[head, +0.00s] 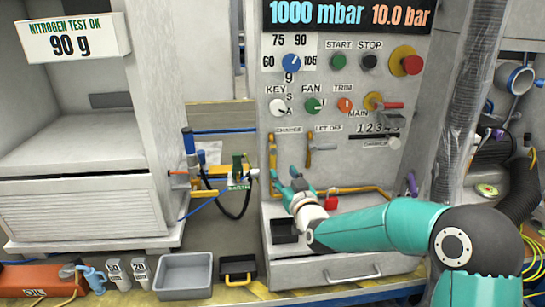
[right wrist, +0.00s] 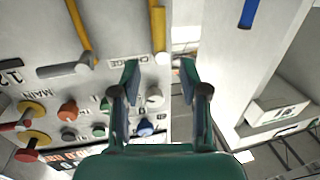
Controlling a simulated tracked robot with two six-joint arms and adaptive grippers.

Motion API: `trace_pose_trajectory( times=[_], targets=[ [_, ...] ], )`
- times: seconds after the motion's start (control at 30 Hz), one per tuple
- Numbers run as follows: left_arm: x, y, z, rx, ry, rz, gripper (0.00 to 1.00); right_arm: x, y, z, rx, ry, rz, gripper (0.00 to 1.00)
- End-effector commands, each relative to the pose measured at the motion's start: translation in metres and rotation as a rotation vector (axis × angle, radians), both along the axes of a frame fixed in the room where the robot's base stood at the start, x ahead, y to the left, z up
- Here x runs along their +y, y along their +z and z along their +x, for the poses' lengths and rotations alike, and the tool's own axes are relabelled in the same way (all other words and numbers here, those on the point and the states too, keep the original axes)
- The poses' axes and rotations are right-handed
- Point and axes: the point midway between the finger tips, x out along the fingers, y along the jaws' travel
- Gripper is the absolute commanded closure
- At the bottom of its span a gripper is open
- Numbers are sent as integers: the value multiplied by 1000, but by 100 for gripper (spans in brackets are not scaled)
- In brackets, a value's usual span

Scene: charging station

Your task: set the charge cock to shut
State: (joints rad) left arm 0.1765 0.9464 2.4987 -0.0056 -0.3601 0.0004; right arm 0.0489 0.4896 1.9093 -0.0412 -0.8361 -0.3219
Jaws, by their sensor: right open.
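The charge cock (head: 272,151) is on the panel under the CHARGE label, with a yellow pipe running down from it. In the right wrist view, upside down, its pale round end (right wrist: 162,58) shows between my fingertips, with the yellow pipe (right wrist: 158,25) beyond. I cannot clearly tell which way its handle points. My right gripper (head: 289,176) is open and empty, just below and to the right of the charge cock in the head view. Its two fingers also show in the right wrist view (right wrist: 160,70), spread apart, without clear contact. My left gripper is not in view.
The let-off cock (head: 310,150) is close by on the right, its grey handle sideways. Above are knobs and buttons, such as the key switch (head: 278,107). A red padlock (head: 331,199) is beside my right gripper. Hoses and valves (head: 215,178) are at the left.

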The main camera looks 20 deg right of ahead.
Motion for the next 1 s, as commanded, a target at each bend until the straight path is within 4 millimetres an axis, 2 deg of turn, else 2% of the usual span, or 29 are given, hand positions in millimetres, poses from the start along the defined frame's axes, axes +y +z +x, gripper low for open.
trace_pose_trajectory(
  times=[0.03,0.2,0.5,0.7,1.0],
  targets=[
    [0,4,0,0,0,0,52,0,1,12,0,0,0,56],
    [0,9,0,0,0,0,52,-1,0,46,0,0,1,56],
    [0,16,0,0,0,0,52,-1,0,89,1,1,0,56],
    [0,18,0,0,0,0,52,-2,-1,100,1,1,0,56],
    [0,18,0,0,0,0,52,-2,-1,101,1,1,0,56]
  ],
)
